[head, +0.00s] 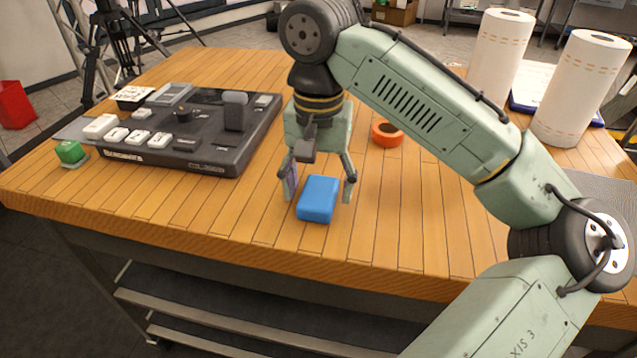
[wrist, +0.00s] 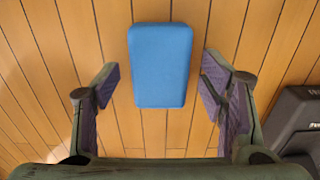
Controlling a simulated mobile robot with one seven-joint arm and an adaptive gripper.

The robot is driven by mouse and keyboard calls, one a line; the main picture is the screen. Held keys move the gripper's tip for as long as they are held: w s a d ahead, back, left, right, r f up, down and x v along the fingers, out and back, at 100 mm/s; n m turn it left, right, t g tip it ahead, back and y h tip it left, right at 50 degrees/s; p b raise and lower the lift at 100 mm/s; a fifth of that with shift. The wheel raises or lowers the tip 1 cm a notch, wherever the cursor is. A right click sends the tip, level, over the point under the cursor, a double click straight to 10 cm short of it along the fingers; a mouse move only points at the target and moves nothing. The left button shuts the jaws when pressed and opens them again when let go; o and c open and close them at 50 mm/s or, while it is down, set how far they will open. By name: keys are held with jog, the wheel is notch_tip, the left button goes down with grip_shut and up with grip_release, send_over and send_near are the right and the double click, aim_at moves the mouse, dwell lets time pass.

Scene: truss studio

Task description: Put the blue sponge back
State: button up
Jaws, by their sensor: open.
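The blue sponge (head: 318,199) lies flat on the wooden table near its front edge in the head view. My gripper (head: 319,187) is above the table at the sponge, pointing down, with its fingers spread. In the wrist view the sponge (wrist: 160,65) shows between and slightly beyond the two fingertips of my gripper (wrist: 160,88), with bare wood visible on both sides. The fingers do not appear to touch it. No place marked for the sponge can be made out with certainty.
A dark console (head: 205,130) with white blocks stands on the left of the table, a green cube (head: 70,152) beside it. An orange ring (head: 387,134) lies behind my gripper. Two paper rolls (head: 580,90) stand at the back right. The front middle table (head: 420,225) is clear.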

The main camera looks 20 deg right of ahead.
aim_at(318, 191)
notch_tip(318, 191, up, 12)
jog(key=p, duration=0.5)
jog(key=shift+p, duration=0.4)
jog(key=shift+r, duration=0.1)
